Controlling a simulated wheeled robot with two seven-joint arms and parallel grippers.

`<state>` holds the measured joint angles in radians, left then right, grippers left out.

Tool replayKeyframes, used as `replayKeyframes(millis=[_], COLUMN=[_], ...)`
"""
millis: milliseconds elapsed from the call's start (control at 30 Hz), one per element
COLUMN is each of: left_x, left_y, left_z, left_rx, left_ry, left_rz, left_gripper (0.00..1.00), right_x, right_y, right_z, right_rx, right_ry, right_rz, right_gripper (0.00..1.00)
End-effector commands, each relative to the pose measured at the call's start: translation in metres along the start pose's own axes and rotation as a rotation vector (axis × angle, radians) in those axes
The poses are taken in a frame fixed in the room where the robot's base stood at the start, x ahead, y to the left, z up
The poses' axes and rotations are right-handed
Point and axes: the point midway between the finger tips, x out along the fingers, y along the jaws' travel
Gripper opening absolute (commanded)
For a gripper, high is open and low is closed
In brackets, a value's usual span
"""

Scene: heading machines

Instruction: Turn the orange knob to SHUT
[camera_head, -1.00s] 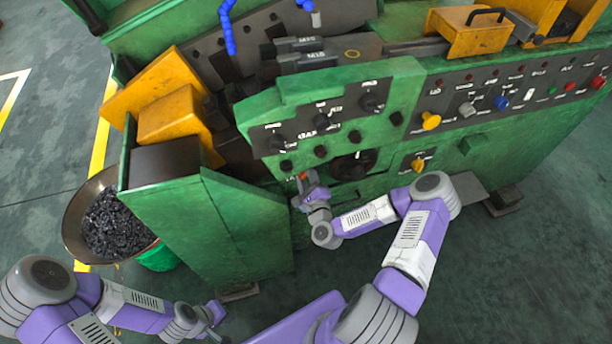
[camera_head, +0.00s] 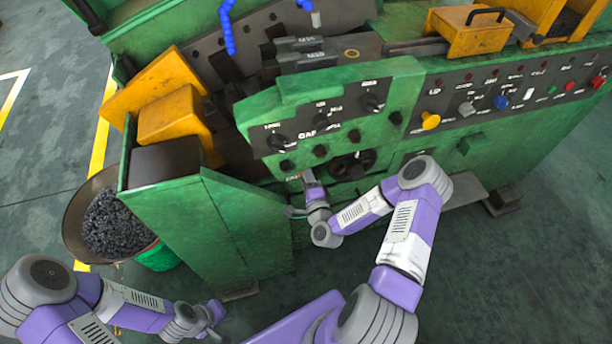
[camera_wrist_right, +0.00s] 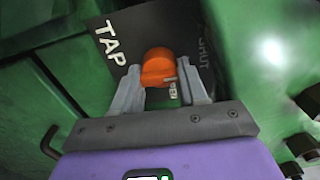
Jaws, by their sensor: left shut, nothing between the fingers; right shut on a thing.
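The orange knob (camera_wrist_right: 158,68) sits between the fingers of my right gripper (camera_wrist_right: 160,90), which is shut on it. The black plate (camera_wrist_right: 120,62) behind it has the word TAP to the knob's left and SHUT to its right. A small light mark shows at the knob's lower right, between the fingers. In the head view my right gripper (camera_head: 309,182) is at the low front of the green machine and mostly hides the knob. My left gripper (camera_head: 212,318) is shut and empty, low in the picture and away from the machine.
The green machine (camera_head: 240,220) fills the middle, with black knobs (camera_head: 351,164) above my right gripper. A yellow knob (camera_head: 430,121) and coloured buttons line the panel to the right. A bowl of dark pieces (camera_head: 112,222) stands at the left. Dark bolts (camera_wrist_right: 300,143) stick out near the right wrist.

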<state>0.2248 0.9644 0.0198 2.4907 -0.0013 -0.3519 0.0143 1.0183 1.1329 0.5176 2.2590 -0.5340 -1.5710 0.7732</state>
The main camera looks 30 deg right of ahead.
Motion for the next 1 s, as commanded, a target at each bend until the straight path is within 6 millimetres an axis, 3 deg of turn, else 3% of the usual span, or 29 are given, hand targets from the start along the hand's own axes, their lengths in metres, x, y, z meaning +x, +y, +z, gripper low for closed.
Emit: replayKeyframes(millis=[400, 433, 567, 867, 1000], left_x=[0.000, 0.000, 0.000, 0.000, -0.001], left_y=[0.000, 0.000, 0.000, 0.000, 0.000], left_z=[0.000, 0.000, 0.000, 0.000, 0.000], left_rx=[0.000, 0.000, 0.000, 0.000, 0.000], left_ry=[0.000, 0.000, 0.000, 0.000, 0.000], left_rz=[0.000, 0.000, 0.000, 0.000, 0.000], left_gripper=[0.00, 0.00, 0.00, 0.00, 0.00], right_x=[0.000, 0.000, 0.000, -0.001, -0.015], right_y=[0.000, 0.000, 0.000, 0.000, 0.001], right_z=[-0.001, -0.001, -0.001, 0.000, 0.000], right_rx=[-0.006, -0.006, -0.006, -0.005, -0.003], right_ry=[0.003, 0.003, 0.002, 0.001, 0.000], right_rz=[-0.001, -0.001, -0.001, 0.000, 0.003], right_gripper=[0.12, 0.47, 0.67, 0.68, 0.68])
